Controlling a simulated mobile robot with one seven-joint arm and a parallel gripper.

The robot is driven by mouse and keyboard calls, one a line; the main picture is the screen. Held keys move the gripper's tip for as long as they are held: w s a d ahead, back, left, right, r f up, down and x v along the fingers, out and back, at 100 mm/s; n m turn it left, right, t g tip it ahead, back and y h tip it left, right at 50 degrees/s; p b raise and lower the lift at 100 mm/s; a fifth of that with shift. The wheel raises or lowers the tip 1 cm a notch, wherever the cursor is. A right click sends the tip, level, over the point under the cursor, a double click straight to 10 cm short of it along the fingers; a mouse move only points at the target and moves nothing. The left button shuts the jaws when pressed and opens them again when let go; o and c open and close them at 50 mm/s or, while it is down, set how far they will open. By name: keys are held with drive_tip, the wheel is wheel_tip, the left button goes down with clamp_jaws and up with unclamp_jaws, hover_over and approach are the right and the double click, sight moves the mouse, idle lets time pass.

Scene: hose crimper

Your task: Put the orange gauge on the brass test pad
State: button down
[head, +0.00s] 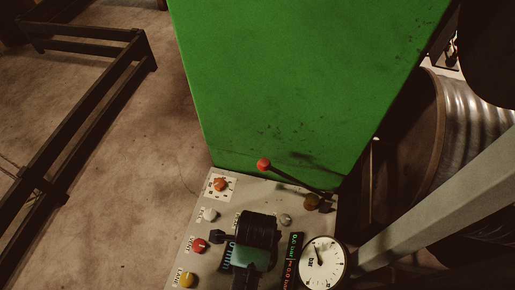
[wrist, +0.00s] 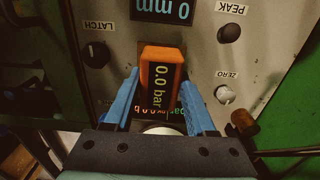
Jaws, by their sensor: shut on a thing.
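The orange gauge (wrist: 162,62) is a small block with a dark face that reads "0.0 bar". In the wrist view it stands between the blue fingers of my gripper (wrist: 161,84), which are shut on its sides. Behind it is the grey control panel (wrist: 120,77), apparently close, though I cannot tell whether they touch. In the head view my dark gripper (head: 256,232) is over the panel's lower middle, and I cannot make out the orange gauge there. I cannot identify the brass test pad in either view.
The panel carries a white round dial (head: 322,262), a red knob (head: 200,245), a yellow knob (head: 187,280) and a lever with a red ball (head: 264,164). A large green housing (head: 300,80) rises beyond it. A dark rail frame (head: 85,130) stands left, with open floor between.

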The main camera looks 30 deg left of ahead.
drive_tip(key=shift+f, duration=2.1)
drive_tip(key=shift+w+f, duration=0.1)
drive_tip(key=shift+c, duration=1.1)
unclamp_jaws()
wheel_tip(320, 180, up, 12)
drive_tip(key=shift+r, duration=0.1)
